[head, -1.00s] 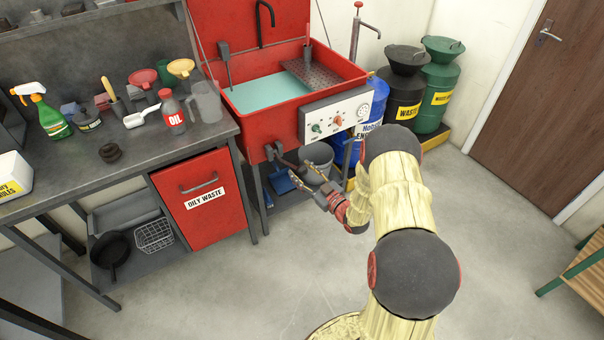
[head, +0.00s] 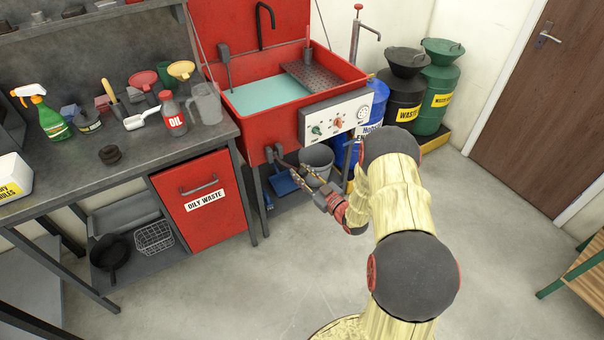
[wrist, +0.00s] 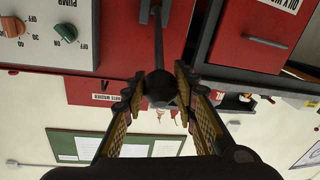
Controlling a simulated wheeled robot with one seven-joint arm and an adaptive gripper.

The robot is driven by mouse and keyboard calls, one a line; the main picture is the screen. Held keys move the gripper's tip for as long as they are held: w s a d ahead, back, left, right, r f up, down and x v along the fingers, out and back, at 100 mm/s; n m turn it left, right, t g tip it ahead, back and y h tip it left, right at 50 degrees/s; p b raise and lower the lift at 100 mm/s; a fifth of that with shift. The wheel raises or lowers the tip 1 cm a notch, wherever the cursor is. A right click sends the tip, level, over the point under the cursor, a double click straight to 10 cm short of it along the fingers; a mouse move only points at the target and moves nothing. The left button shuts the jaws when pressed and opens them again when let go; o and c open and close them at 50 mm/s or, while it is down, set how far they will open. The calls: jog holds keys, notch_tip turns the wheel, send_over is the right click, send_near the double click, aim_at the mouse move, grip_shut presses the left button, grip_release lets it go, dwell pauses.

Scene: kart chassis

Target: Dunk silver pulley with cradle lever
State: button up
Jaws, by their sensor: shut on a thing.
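The cradle lever (head: 286,163) is a dark bar on the front of the red parts washer (head: 270,130), below its rim. In the wrist view, its round black knob (wrist: 160,86) sits between the fingertips of my gripper (wrist: 164,90). In the head view, my gripper (head: 303,182) is at the lever's outer end, shut on it. The washer tank holds blue-green liquid (head: 270,92), with a dark perforated plate (head: 322,76) at its right. I cannot make out the silver pulley in either view.
A control panel (head: 337,116) is on the washer's front, right of the lever. A grey bucket (head: 317,160) and a blue drum (head: 368,135) stand close by. The oily waste cabinet (head: 205,190) is to the left. The floor in front is clear.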

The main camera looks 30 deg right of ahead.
grip_shut()
jog(key=shift+r, duration=0.1)
